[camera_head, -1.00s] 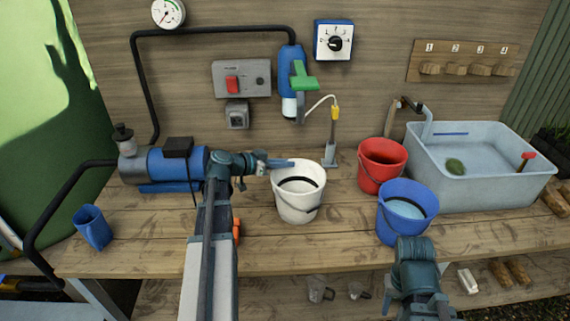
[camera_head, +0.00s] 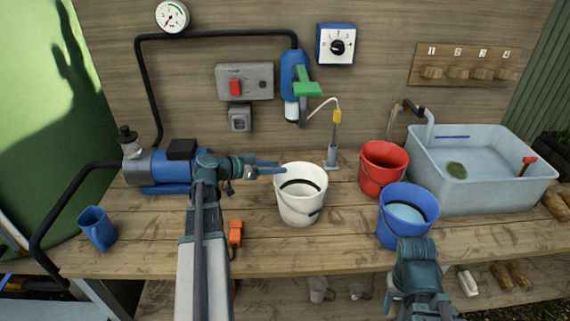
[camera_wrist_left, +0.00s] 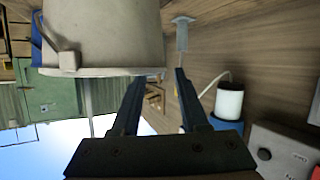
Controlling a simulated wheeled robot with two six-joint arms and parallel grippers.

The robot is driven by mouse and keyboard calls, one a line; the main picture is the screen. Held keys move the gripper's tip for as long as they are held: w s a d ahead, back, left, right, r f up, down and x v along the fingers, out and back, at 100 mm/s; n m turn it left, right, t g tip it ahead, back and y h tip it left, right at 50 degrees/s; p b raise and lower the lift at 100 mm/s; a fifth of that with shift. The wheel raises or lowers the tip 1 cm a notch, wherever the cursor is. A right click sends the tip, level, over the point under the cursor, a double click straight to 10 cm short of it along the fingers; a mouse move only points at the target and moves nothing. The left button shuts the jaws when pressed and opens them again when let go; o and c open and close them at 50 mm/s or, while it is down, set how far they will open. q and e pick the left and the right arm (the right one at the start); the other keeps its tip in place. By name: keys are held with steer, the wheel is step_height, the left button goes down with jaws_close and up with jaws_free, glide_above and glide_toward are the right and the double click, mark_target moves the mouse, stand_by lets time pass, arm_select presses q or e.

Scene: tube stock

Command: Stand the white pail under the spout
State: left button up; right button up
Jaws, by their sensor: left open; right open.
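The white pail (camera_head: 300,208) stands upright on the bench, with its dark-gripped handle lowered. It also shows large at the top left of the left wrist view (camera_wrist_left: 100,30). My left gripper (camera_head: 284,167) is open and empty at the pail's left rim, its fingers level and pointing right. In the left wrist view its fingers (camera_wrist_left: 160,76) are apart, just beside the rim. The blue spout with a green lever has a white nozzle (camera_head: 291,110) on the wall behind the pail. My right gripper (camera_head: 393,284) is low at the bench's front edge, partly hidden by its arm.
A thin post with a yellow top (camera_head: 332,155) stands behind. A blue pump (camera_head: 165,168) and blue cup (camera_head: 97,230) are left.

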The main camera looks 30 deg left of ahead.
arm_select(q)
steer(key=p+v, duration=0.2)
steer(key=v, duration=0.7)
arm_select(e)
step_height(320, 180, up, 3)
steer(key=shift+r, duration=0.1)
arm_select(q)
steer(key=shift+w, duration=0.1)
